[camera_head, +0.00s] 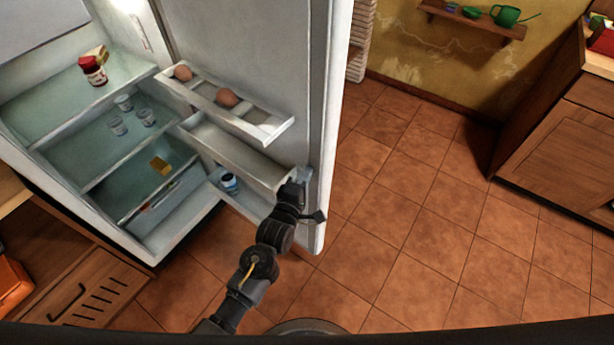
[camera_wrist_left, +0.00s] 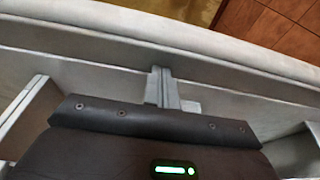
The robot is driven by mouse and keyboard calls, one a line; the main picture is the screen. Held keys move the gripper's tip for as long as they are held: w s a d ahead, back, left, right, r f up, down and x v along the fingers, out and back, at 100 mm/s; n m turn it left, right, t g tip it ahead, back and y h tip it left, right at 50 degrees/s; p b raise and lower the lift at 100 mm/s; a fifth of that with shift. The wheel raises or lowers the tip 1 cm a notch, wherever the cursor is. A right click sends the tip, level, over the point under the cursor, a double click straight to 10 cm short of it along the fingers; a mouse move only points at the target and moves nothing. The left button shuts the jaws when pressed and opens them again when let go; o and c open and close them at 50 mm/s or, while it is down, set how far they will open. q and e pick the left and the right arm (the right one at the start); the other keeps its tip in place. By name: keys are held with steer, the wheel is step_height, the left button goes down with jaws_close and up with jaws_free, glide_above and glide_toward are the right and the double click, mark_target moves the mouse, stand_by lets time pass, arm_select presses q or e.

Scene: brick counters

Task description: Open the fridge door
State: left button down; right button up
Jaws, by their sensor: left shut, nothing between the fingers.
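The fridge door (camera_head: 265,65) stands wide open in the head view, its inner side with shelves turned toward the fridge interior (camera_head: 75,125). My left gripper (camera_head: 305,178) is at the lower inner side of the door, near its free edge. In the left wrist view the left fingers (camera_wrist_left: 163,88) are together and empty, in front of the pale inside of the door (camera_wrist_left: 235,80). I cannot tell whether they touch it. The outer door handle is hidden. My right gripper is not in view.
The door holds an egg rack (camera_head: 225,105) with eggs and a small blue jar (camera_head: 229,183). A red-lidded jar (camera_head: 93,70) and glasses (camera_head: 124,103) stand inside the fridge. Tiled floor (camera_head: 420,220) is clear right of the door. A wooden cabinet (camera_head: 560,155) stands far right.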

arm_select(q)
steer(key=s+a, duration=0.1)
steer(key=s, duration=1.2)
